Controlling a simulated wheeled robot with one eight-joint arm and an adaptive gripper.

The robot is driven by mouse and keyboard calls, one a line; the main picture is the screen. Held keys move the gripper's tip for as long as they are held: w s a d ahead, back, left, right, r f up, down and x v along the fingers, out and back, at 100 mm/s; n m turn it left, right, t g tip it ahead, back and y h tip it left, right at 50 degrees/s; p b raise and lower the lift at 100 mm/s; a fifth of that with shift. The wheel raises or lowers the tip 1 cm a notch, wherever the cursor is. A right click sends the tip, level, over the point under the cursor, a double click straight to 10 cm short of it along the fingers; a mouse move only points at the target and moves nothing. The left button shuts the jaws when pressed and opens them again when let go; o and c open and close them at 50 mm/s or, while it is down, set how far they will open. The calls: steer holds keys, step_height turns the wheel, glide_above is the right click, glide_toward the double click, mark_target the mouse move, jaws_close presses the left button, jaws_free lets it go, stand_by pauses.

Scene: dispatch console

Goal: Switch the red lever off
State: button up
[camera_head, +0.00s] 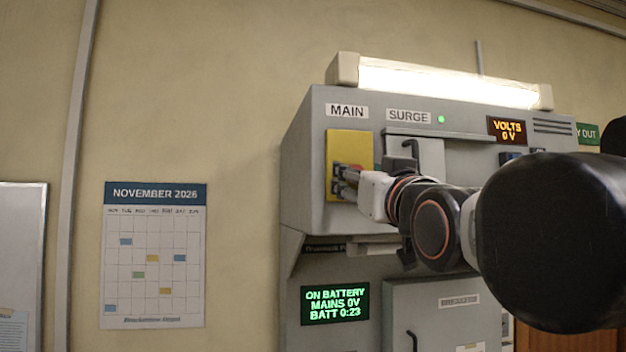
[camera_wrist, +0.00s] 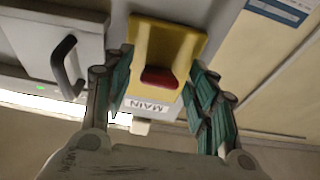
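The red lever (camera_wrist: 158,78) is on a yellow plate (camera_wrist: 168,42) in the wrist view, towards the plate's end nearest the MAIN label (camera_wrist: 147,107). In the head view the yellow plate (camera_head: 348,142) is at the console's upper left, and the lever is mostly hidden behind my fingers. My gripper (camera_head: 345,180) is in front of the plate. In the wrist view my gripper (camera_wrist: 160,62) is open, with one finger on each side of the plate and lever. Nothing is held. I cannot tell whether a finger touches the lever.
A SURGE panel (camera_head: 428,152) with a dark handle (camera_wrist: 66,66) is beside the plate. A lit lamp (camera_head: 450,84) tops the console. A calendar (camera_head: 153,255) hangs on the wall to the left.

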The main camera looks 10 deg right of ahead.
steer(key=shift+s, duration=0.15)
steer(key=v, duration=1.1)
steer(key=shift+s, duration=0.35)
steer(key=shift+f, duration=0.15)
